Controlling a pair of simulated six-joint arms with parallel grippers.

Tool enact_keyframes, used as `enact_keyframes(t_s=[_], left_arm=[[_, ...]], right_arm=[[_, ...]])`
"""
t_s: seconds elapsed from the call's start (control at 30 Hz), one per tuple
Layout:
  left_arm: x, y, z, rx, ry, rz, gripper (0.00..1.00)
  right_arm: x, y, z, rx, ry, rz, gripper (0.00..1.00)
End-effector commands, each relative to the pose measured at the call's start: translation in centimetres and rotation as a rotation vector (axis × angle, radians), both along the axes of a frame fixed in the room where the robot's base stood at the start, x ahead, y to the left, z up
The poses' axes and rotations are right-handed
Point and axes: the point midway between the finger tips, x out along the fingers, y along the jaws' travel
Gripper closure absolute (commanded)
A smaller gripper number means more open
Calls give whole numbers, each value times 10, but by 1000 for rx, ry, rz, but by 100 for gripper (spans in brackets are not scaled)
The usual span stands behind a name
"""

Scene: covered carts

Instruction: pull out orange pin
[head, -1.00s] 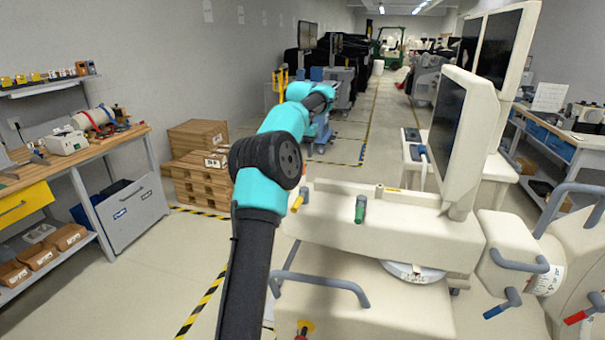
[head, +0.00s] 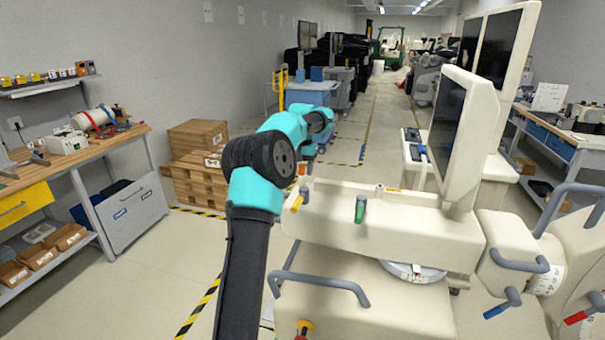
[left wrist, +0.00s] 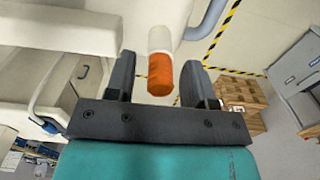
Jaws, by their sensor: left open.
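The orange pin (left wrist: 160,74) shows in the left wrist view as an orange cylinder with a white collar at its far end, set against the pale cart (left wrist: 155,15). My left gripper (left wrist: 160,66) is open, with one dark finger on each side of the pin. I see gaps beside the pin, so the fingers do not appear shut on it. In the head view a small orange part (head: 302,169) shows at the cart's far left corner, beside my left wrist. My left fingertips are hard to make out there. My right gripper is in neither view.
A yellow handle (head: 297,204) and a green handle (head: 360,209) stick out of the cart's near face. A grey rail (head: 325,284) lies below them. A monitor (head: 462,135) stands on the cart's right. Floor is open to the left.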

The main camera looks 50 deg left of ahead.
Motion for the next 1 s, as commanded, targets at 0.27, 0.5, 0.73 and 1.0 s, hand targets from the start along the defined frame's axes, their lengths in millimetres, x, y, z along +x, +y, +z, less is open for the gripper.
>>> enact_keyframes(t_s=[0.27,0.5,0.73,1.0], left_arm=[[0,0,0,0,0,0,51],[0,0,0,0,0,0,51],[0,0,0,0,0,0,60],[0,0,0,0,0,0,86]], right_arm=[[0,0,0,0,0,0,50],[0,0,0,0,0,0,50],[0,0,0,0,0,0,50],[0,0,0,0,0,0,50]])
